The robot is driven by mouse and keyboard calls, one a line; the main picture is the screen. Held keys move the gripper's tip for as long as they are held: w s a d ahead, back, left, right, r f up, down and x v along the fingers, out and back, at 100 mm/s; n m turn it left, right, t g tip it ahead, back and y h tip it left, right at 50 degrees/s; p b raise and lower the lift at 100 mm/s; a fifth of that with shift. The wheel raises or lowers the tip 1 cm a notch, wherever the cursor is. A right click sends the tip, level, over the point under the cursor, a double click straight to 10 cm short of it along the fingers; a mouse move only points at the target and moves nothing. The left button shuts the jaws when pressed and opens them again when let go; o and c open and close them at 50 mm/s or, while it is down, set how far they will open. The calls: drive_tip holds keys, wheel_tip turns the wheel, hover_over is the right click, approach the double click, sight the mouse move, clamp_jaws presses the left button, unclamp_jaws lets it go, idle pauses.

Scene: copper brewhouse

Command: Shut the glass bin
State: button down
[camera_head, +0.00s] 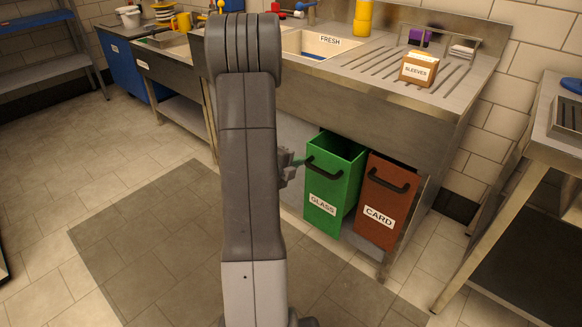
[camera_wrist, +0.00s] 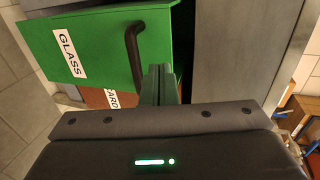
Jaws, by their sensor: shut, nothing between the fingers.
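The green glass bin (camera_head: 322,210) stands pulled out from under the sink counter, its open top showing. Its black bar handle (camera_head: 324,168) is on the front, above a GLASS label. My gripper (camera_head: 302,161) is at the bin's upper left, close to the handle, partly hidden by my arm. In the wrist view my gripper (camera_wrist: 159,72) is shut and empty, its fingertips beside the handle (camera_wrist: 133,42) and in front of the green bin (camera_wrist: 95,30). I cannot tell whether the fingers touch the bin.
The rust-red card bin (camera_head: 380,218) stands just right of the glass bin, also under the counter (camera_head: 400,115). A steel table (camera_head: 545,150) is at the far right. The dark floor mat (camera_head: 150,235) and tiles in front of the bins are clear.

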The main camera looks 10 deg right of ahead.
sight(320, 151)
drive_tip(key=x, duration=0.2)
drive_tip(key=b+x, duration=0.1)
drive_tip(key=x, duration=0.2)
drive_tip(key=b+x, duration=0.1)
drive_tip(key=x, duration=0.2)
drive_tip(key=shift+w+d+r, duration=0.15)
drive_tip(key=shift+r, duration=0.25)
drive_tip(key=shift+w+d, duration=0.1)
drive_tip(key=shift+d, duration=0.05)
